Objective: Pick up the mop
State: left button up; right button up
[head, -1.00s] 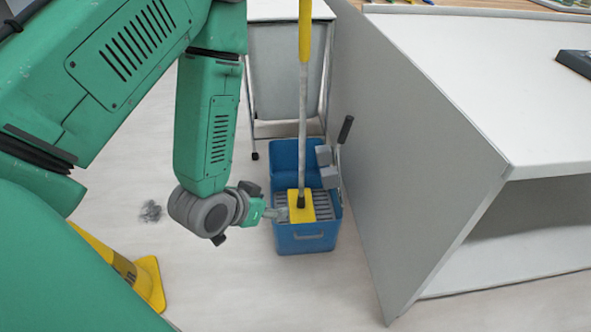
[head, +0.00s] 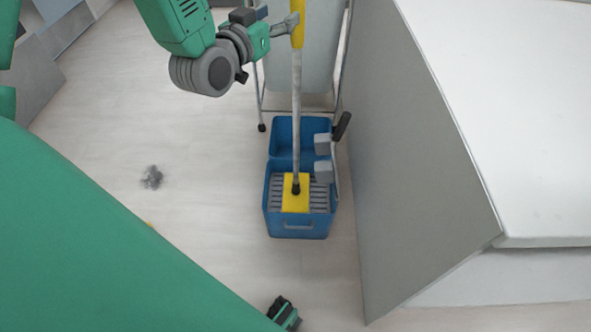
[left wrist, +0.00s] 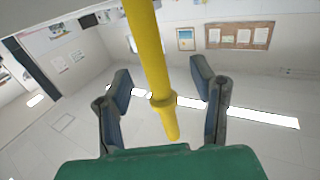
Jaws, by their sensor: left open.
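The mop (head: 297,120) stands nearly upright in the blue bucket (head: 300,228). It has a yellow upper handle, a grey pole and a yellow block at its foot, which rests on the bucket's grey grating. My left gripper (head: 290,22) is at the yellow upper handle, near the top edge of the head view. In the left wrist view the yellow handle (left wrist: 146,50) passes between the two spread fingers of this gripper (left wrist: 160,85), with gaps on both sides. The handle's top is outside the head view.
A white cabinet (head: 430,160) stands close on the bucket's right. A metal-framed cart (head: 300,70) stands behind the bucket. A dark smudge (head: 151,177) lies on the open floor to the left.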

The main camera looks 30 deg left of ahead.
aim_at(295, 5)
pick_arm(q)
jog(key=shift+w+d+r, duration=0.25)
jog(key=shift+w+d, duration=0.2)
jog(key=shift+w, duration=0.25)
jog(key=shift+w+d, duration=0.1)
jog(key=shift+w, duration=0.2)
jog(key=w, duration=0.2)
jog(key=w+a+b, duration=0.1)
jog(key=w, duration=0.1)
jog(key=shift+w+f, duration=0.15)
jog(key=shift+w, duration=0.2)
jog(key=shift+d, duration=0.2)
jog(key=shift+d+r, duration=0.2)
jog(key=shift+r, duration=0.05)
grip_shut()
pick_arm(e)
jog(key=shift+d+f, duration=0.3)
jog(key=shift+f, duration=0.55)
